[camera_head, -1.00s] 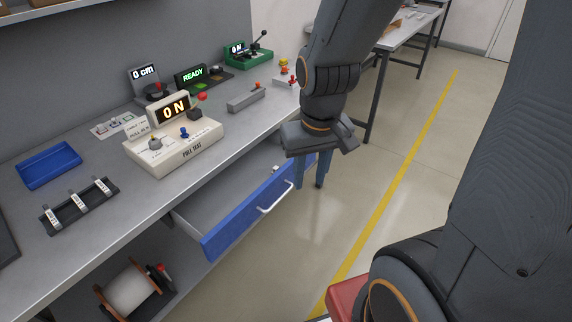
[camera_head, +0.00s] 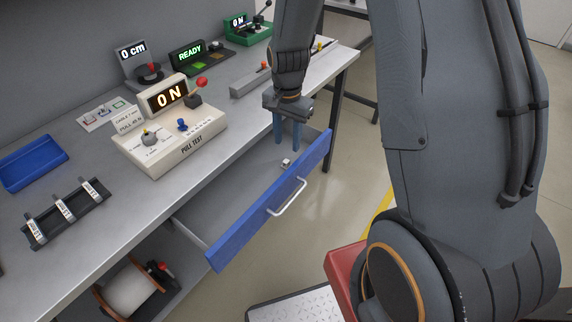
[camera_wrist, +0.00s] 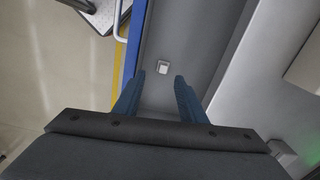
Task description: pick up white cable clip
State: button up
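The white cable clip (camera_head: 285,162) is a small pale block inside the open drawer (camera_head: 235,195), towards its right end. In the wrist view the clip (camera_wrist: 163,67) lies on the grey drawer floor, beyond my fingertips and roughly between their lines. My gripper (camera_head: 288,140) points down over the drawer's right end, above the clip. In the wrist view my gripper (camera_wrist: 160,82) has its two blue fingers apart with nothing between them.
The drawer's blue front (camera_head: 270,205) with a white handle stands on one side of the clip; the bench top (camera_head: 75,160) is on the other. The pull tester (camera_head: 170,140), a blue tray (camera_head: 32,162) and a dark rack (camera_head: 65,213) stand on the bench.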

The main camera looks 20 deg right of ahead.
aim_at(286, 161)
jog(key=shift+w+f+m, duration=0.25)
jog(key=shift+w+f, duration=0.05)
jog(key=shift+f, duration=0.2)
jog(key=shift+w+f+m, duration=0.25)
jog(key=shift+w+f, duration=0.05)
jog(key=shift+f, duration=0.55)
jog(key=shift+w+f+p, duration=0.15)
jog(key=shift+f+p, duration=1.15)
jog(key=shift+f, duration=2.3)
grip_shut()
